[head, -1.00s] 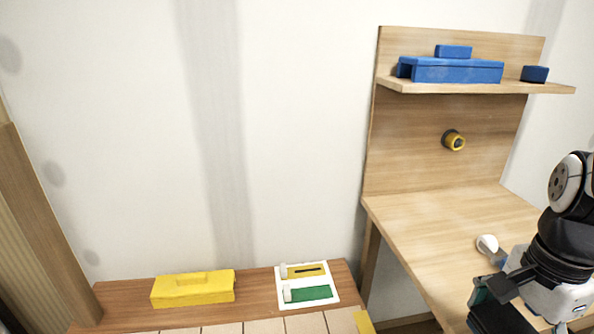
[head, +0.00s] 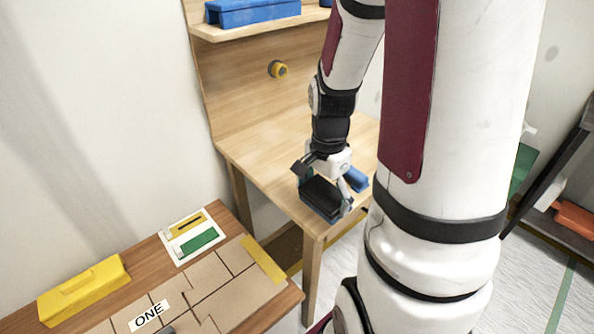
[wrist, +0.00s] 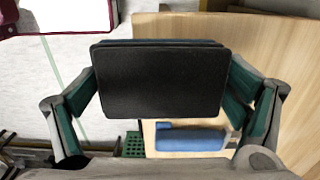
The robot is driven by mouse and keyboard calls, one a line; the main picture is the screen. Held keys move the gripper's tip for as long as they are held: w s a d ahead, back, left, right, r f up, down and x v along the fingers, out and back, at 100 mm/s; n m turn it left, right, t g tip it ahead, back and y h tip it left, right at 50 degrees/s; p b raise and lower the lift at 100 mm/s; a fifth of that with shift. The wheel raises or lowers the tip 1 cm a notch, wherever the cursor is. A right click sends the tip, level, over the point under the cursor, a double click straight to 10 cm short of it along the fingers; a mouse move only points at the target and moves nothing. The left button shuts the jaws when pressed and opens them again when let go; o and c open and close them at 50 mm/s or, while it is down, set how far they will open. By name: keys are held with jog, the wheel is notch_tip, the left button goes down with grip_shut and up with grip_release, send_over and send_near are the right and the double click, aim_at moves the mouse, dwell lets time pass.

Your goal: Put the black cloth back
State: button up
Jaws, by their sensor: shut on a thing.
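The black cloth (head: 322,199) appears as a flat, dark, block-like rectangle. My gripper (head: 324,193) is shut on it, over the front edge of the wooden table (head: 255,157). In the wrist view the cloth (wrist: 160,82) lies broad side toward the camera, between the two green-lined fingers. Whether it touches the table cannot be told.
A blue item (head: 356,179) lies on the table beside my gripper, also seen in the wrist view (wrist: 190,138). A shelf above holds a blue box (head: 252,12); a yellow roll (head: 278,69) is on the backboard. A lower bench (head: 240,315) carries a yellow box (head: 84,288) and white tray (head: 192,235).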

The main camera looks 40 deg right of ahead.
jog(key=w+d, duration=0.1)
jog(key=w, duration=0.1)
jog(key=w+d, duration=0.1)
jog(key=w, duration=0.4)
jog(key=shift+w+d+f+b, duration=0.3)
jog(key=shift+w+d+f, duration=0.05)
jog(key=shift+w+d, duration=0.05)
jog(key=shift+w+d+f, duration=0.1)
jog(key=shift+w+f, duration=0.05)
jog(key=shift+f, duration=0.65)
jog(key=shift+w+f, duration=0.15)
jog(key=shift+f, duration=0.6)
jog(key=shift+f, duration=0.1)
jog(key=shift+f+b, duration=0.15)
jog(key=shift+b, duration=0.2)
jog(key=o, duration=0.8)
jog(key=shift+o, duration=0.6)
